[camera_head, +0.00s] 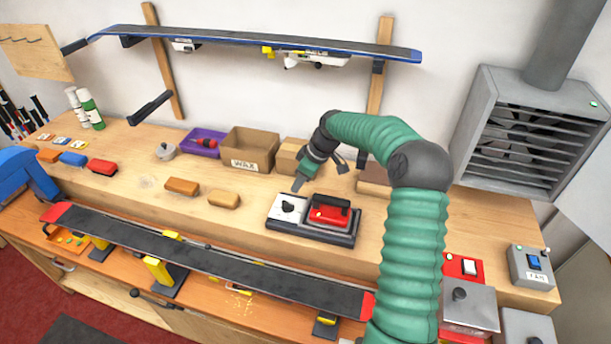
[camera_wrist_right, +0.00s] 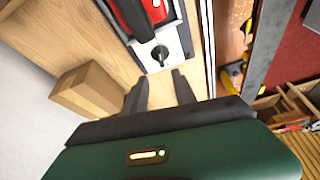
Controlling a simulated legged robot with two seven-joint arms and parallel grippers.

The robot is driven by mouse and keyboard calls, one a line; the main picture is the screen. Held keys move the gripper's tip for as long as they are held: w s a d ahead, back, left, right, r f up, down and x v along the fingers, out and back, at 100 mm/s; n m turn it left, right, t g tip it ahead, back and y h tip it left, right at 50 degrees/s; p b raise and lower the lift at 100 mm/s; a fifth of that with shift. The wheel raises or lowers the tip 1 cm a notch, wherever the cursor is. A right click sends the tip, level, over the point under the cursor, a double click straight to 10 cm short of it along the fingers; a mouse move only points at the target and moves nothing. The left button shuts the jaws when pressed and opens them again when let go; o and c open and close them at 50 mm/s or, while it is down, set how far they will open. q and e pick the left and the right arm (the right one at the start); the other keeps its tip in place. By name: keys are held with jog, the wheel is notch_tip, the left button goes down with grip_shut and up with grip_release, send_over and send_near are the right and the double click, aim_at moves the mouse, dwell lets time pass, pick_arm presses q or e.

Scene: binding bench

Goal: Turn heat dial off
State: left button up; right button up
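The heat dial (camera_head: 288,206) is a small black knob on a white plate, at the left end of a dark grey tray (camera_head: 312,234). A red iron (camera_head: 331,212) with a black handle sits in the tray beside it. My right gripper (camera_head: 298,185) is just above and behind the dial. In the right wrist view the fingers (camera_wrist_right: 160,90) are apart with nothing between them. The dial (camera_wrist_right: 160,54) shows there just beyond the fingertips, with a gap. The dial's exact pointer setting is too small to tell. My left gripper is not in view.
A cardboard wax box (camera_head: 249,150) and a purple tray (camera_head: 203,143) stand behind on the bench. Orange blocks (camera_head: 182,186) lie to the left. A ski (camera_head: 215,260) runs along the front. A fan switch box (camera_head: 532,267) and a vent (camera_head: 530,135) are at right.

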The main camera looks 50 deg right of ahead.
jog(key=v, duration=0.5)
